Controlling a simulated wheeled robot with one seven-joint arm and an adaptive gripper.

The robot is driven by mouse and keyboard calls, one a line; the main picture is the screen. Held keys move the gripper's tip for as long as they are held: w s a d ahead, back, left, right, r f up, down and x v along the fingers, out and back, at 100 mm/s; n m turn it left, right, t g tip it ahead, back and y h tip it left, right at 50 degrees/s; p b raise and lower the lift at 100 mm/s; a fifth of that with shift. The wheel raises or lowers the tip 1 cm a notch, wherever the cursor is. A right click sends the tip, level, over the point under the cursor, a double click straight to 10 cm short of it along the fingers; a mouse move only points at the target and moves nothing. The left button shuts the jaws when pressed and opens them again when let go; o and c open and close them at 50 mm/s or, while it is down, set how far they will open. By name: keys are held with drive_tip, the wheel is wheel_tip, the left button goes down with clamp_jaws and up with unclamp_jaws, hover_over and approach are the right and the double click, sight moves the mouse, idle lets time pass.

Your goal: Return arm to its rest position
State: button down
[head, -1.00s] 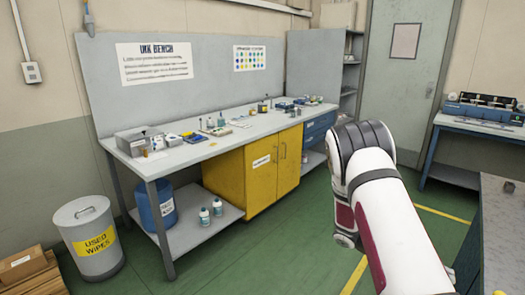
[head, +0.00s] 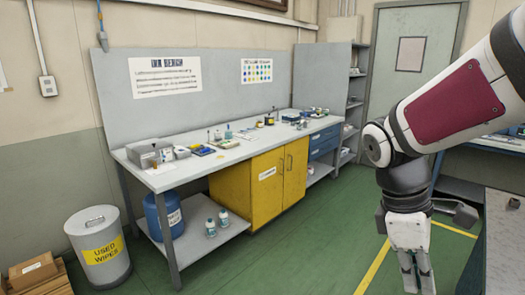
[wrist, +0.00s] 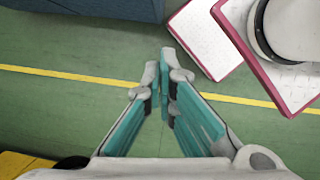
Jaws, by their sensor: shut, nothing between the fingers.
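My arm (head: 455,100) comes in from the right edge of the head view, bent at the elbow, with its wrist hanging down. My gripper (head: 420,284) points down at the lower right, over the green floor. In the wrist view my gripper (wrist: 165,65) is shut, its teal-sided fingers meeting at the tips with nothing between them. It touches nothing that I can see.
The ink bench (head: 225,159) with bottles and trays stands at the left, above a yellow cabinet (head: 262,190). A bin for used wipes (head: 100,265) stands at the lower left. A grey bench top (head: 505,235) lies close right of my gripper. Green floor (head: 310,250) is clear between.

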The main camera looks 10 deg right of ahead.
drive_tip(key=s+a+r+m+t+y+p, duration=0.1)
drive_tip(key=s+a+r+m+t+y, duration=0.2)
drive_tip(key=s+a+r+m+t, duration=0.3)
drive_tip(key=s+a+m, duration=0.1)
drive_tip(key=a+m, duration=0.2)
drive_tip(key=a, duration=0.1)
drive_tip(key=shift+s+a+m+t+p, duration=0.15)
drive_tip(key=shift+m+t+p, duration=0.15)
drive_tip(key=shift+p, duration=0.1)
